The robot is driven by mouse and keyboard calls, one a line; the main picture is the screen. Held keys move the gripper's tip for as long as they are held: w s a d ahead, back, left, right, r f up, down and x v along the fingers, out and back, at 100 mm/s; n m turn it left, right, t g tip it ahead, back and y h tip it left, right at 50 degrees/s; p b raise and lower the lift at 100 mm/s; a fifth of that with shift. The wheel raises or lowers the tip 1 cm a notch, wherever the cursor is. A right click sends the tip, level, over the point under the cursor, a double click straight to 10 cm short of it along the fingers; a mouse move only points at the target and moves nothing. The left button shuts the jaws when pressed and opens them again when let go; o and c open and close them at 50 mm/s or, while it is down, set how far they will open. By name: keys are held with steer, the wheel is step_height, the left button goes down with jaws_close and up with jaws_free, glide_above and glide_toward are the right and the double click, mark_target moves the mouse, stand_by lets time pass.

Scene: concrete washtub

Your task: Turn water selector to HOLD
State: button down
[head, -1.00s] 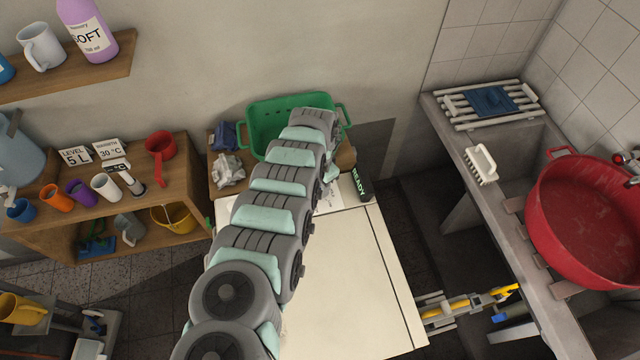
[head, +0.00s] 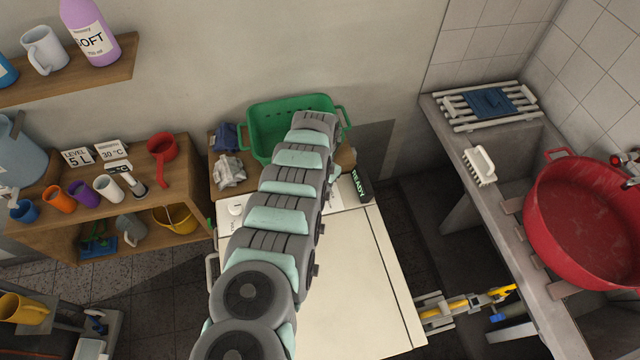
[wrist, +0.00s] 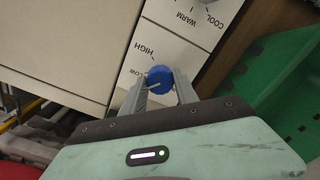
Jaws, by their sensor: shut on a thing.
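A blue knob (wrist: 160,78) sits on a white control panel (wrist: 178,45) in the wrist view. A light pointer line shows on the knob, aimed roughly left. The words HIGH and LOW are printed left of it; any HOLD mark is not in sight. My gripper (wrist: 161,84) is shut on the knob, one finger on each side. In the head view my arm covers the gripper and the blue knob.
A green basket (head: 262,128) stands behind the panel and shows close on the right in the wrist view (wrist: 285,85). A dark box marked READY (head: 358,184) is on the machine's back right. A red tub (head: 575,215) rests on the concrete sink at right.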

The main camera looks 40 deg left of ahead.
steer(key=n, duration=0.4)
steer(key=shift+d, duration=0.1)
steer(key=shift+n, duration=1.9)
steer(key=shift+b, duration=0.3)
steer(key=c, duration=0.9)
jaws_free()
steer(key=shift+c, duration=0.2)
step_height(320, 180, up, 11)
steer(key=p, duration=0.1)
steer(key=shift+f, duration=0.1)
